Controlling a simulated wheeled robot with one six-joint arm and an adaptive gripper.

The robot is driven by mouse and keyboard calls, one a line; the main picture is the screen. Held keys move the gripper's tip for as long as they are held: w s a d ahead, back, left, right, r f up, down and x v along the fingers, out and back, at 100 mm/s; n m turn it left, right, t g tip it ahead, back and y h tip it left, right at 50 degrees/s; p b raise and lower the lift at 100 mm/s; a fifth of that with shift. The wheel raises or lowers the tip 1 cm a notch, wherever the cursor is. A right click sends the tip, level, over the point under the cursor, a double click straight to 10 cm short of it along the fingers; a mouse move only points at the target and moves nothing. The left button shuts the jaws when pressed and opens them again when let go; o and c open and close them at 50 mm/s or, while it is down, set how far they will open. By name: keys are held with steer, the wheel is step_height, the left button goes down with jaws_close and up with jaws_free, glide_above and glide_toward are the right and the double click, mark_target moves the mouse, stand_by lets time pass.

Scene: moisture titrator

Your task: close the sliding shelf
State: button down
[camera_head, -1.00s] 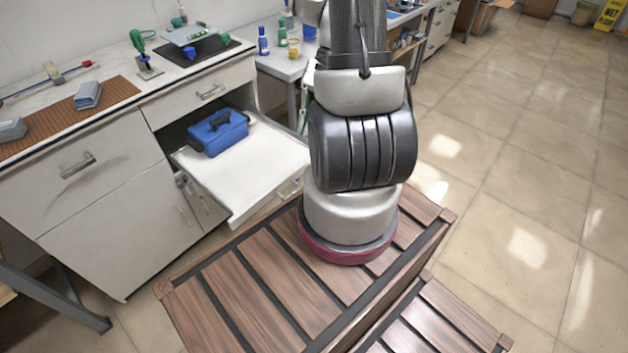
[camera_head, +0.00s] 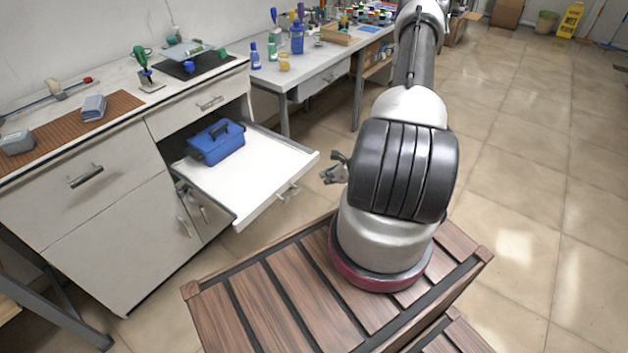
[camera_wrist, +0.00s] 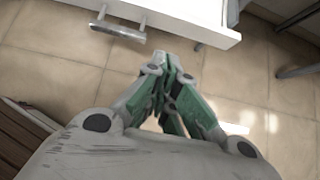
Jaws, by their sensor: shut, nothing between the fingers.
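The white sliding shelf (camera_head: 238,187) is pulled out from the cabinet, with a blue toolbox (camera_head: 216,142) on its rear left part. A metal handle (camera_head: 288,192) is on its front face. In the wrist view the shelf's front edge (camera_wrist: 180,18) and the handle (camera_wrist: 118,28) show at the top. My gripper (camera_head: 328,177) is just in front of the shelf's front right corner, apart from it. In the wrist view my gripper (camera_wrist: 168,62) is shut and empty, its fingertips pointing toward the shelf front, right of the handle.
The cabinet (camera_head: 110,215) has a closed drawer above the shelf opening. A lab table (camera_head: 300,78) with bottles stands behind, right of the shelf. The wooden slatted platform (camera_head: 262,310) lies in front of the shelf. Tiled floor (camera_head: 530,200) is open at the right.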

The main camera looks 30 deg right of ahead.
glide_toward(296, 180)
step_height(296, 180, down, 3)
steer(key=shift+w+a+f, duration=0.1)
steer(key=shift+w+a, duration=0.15)
steer(key=shift+w, duration=0.55)
steer(key=shift+w+a+f, duration=0.1)
steer(key=shift+w+a, duration=0.2)
steer(key=shift+w, duration=0.45)
